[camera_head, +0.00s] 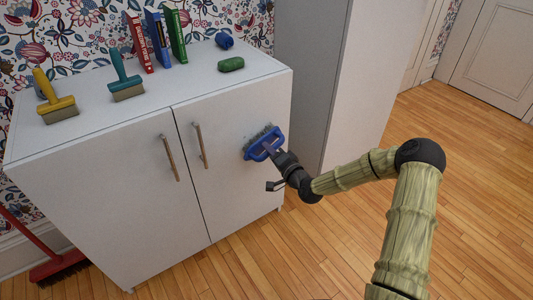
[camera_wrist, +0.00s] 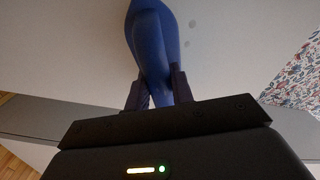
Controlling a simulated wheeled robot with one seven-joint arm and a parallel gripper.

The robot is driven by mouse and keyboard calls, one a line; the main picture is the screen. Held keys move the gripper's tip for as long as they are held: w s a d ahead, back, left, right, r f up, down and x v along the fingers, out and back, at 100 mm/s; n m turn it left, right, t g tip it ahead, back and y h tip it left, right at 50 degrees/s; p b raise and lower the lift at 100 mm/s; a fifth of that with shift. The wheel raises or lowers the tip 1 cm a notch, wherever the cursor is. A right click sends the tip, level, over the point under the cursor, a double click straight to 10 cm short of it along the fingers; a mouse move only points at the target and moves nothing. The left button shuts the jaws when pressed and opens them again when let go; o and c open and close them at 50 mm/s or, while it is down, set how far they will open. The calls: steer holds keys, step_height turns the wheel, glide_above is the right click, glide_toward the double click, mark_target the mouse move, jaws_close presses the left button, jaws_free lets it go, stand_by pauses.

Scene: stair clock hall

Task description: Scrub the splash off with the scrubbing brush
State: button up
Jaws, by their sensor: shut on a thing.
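My gripper (camera_head: 278,158) is shut on a blue scrubbing brush (camera_head: 263,143). The brush is at the upper part of the white cabinet's right door (camera_head: 232,175), its grey bristles toward the door; I cannot tell for certain whether they touch. A faint grey splash (camera_head: 249,138) shows on the door around the brush's upper left side, partly hidden by the brush. In the wrist view the brush's blue handle (camera_wrist: 153,45) stands between my fingers (camera_wrist: 157,90).
On the cabinet top stand a yellow-handled brush (camera_head: 56,105), a teal-handled brush (camera_head: 126,85) and several books (camera_head: 157,38). A green block (camera_head: 231,64) and a blue roll-like item (camera_head: 224,40) lie at the right. A red broom (camera_head: 58,265) leans at lower left. The wooden floor at right is clear.

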mark_target(250, 151)
steer(key=shift+w+d+r, duration=0.1)
steer(key=shift+w+d, duration=0.45)
steer(key=shift+d, duration=0.1)
steer(key=shift+s, duration=0.1)
steer(key=shift+s+a+p, duration=0.2)
steer(key=shift+s+a, duration=0.3)
steer(key=shift+a, duration=0.3)
steer(key=shift+s+a+p, duration=0.15)
steer(key=shift+s+a, duration=0.35)
steer(key=shift+a, duration=0.3)
steer(key=shift+s+a+p, duration=0.2)
steer(key=shift+s+a, duration=0.35)
steer(key=shift+a, duration=0.2)
steer(key=shift+s+a+p, duration=0.2)
steer(key=shift+s+a, duration=0.35)
steer(key=shift+a, duration=0.2)
steer(key=shift+d, duration=0.1)
steer(key=shift+p+v, duration=0.5)
steer(key=shift+v, duration=2.5)
